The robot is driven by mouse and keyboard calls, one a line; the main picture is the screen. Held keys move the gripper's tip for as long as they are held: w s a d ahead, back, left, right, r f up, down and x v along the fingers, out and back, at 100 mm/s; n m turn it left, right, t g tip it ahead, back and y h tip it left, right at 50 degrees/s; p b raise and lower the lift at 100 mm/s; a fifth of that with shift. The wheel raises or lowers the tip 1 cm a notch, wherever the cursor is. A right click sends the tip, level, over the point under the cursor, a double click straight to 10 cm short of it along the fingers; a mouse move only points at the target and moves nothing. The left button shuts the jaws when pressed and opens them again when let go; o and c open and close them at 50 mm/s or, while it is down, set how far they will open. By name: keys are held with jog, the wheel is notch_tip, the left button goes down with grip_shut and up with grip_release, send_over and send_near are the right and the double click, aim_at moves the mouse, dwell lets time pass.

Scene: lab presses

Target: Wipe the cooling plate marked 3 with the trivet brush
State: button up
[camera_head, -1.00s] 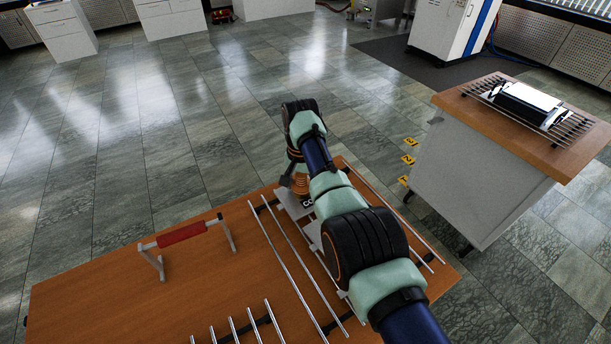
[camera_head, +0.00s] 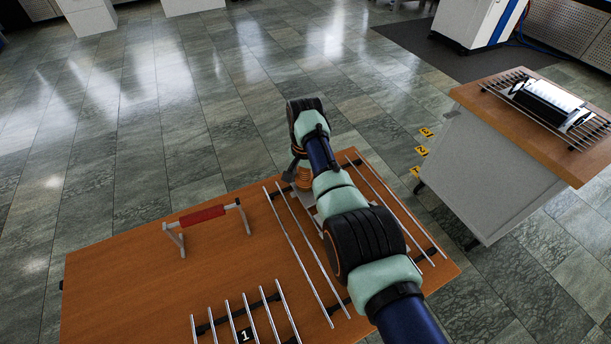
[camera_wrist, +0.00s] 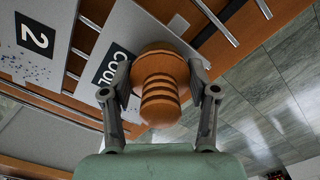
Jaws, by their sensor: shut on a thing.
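My gripper (camera_wrist: 165,90) is shut on a round, ribbed orange-brown wooden piece, which looks like the trivet brush (camera_wrist: 160,88). In the head view the brush (camera_head: 304,177) shows small at the end of my arm, over the far part of the rod rack. In the wrist view a pale plate with a black "COOL" label (camera_wrist: 112,62) lies beneath and left of the brush, which hides part of the label. I cannot tell whether they touch. A plate marked 2 (camera_wrist: 35,38), with dark specks, lies further left.
The wooden table (camera_head: 120,290) carries parallel metal rods (camera_head: 300,250), a red-barred stand (camera_head: 202,216) left of my arm, and shorter rods by a "1" label (camera_head: 245,336). A cart (camera_head: 490,170) with a black-and-white device (camera_head: 548,98) stands at the right.

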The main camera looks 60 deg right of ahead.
jog(key=shift+r+p, duration=2.5)
jog(key=shift+r, duration=0.45)
notch_tip(320, 180, up, 3)
jog(key=p, duration=0.3)
jog(key=shift+r, duration=0.1)
